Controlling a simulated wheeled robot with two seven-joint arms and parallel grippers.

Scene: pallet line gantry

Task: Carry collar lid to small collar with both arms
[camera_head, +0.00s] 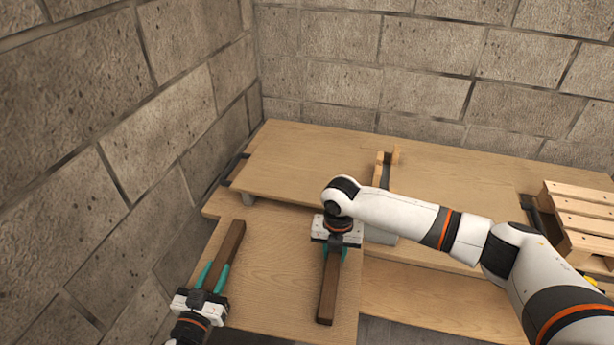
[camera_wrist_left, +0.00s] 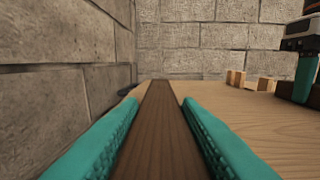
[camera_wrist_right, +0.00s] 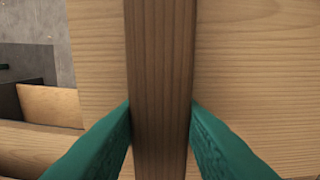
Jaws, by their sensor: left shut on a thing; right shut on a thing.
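The collar lid (camera_head: 282,275) is a flat light-wood panel with two dark brown bars across its top. My left gripper (camera_head: 213,275) is shut on the left bar (camera_head: 232,243), its teal fingers on either side; the left wrist view shows this bar (camera_wrist_left: 158,125) between the fingers. My right gripper (camera_head: 335,256) is shut on the right bar (camera_head: 327,297), which also runs between the fingers in the right wrist view (camera_wrist_right: 160,70). The lid looks roughly level. I cannot tell its height or pick out the small collar with certainty; my right arm hides part of the scene.
A large light-wood surface (camera_head: 300,150) lies behind the lid, with short wooden posts (camera_head: 385,165) on it. A lower wooden board (camera_head: 440,300) is right of the lid. A slatted pallet (camera_head: 580,215) stands at the right. Block walls (camera_head: 100,150) close off the left and back.

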